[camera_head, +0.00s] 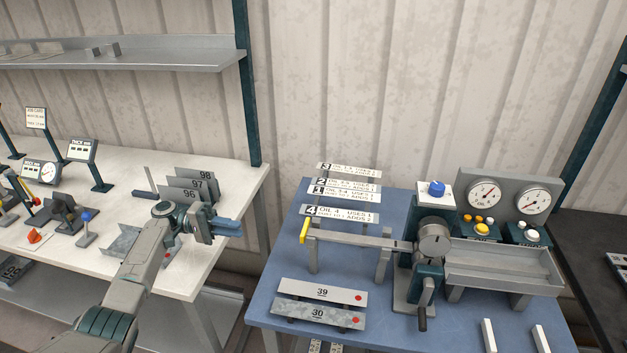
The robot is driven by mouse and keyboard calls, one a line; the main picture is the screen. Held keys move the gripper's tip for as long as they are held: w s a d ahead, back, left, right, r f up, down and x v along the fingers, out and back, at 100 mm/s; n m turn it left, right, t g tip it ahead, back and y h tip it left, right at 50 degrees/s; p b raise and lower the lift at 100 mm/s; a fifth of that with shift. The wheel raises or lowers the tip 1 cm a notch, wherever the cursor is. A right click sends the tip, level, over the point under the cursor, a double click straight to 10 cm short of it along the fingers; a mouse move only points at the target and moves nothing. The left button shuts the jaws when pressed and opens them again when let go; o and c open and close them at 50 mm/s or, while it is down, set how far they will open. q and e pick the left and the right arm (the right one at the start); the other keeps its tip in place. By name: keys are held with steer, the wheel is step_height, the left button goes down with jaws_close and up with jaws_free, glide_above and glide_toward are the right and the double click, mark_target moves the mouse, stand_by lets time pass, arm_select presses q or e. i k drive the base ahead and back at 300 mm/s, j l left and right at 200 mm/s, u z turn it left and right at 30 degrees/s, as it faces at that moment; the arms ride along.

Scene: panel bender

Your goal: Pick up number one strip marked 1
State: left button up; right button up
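The strip marked 3 (352,168) is at the top. My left gripper (228,227) is over the right side of the white table, left of the strips and clear of them. Its fingers point right; their gap is too small to judge. My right gripper is out of view.
The blue table (283,247) holds a bender with a yellow-tipped arm (304,231), gauges (485,192) and a metal tray (505,268). Plates 39 (335,295) and 30 (300,314) lie in front. Plates 96 to 98 (207,174) stand behind my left gripper. A gap separates the tables.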

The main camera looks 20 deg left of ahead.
mark_target(324, 191)
steer(key=i, duration=1.1)
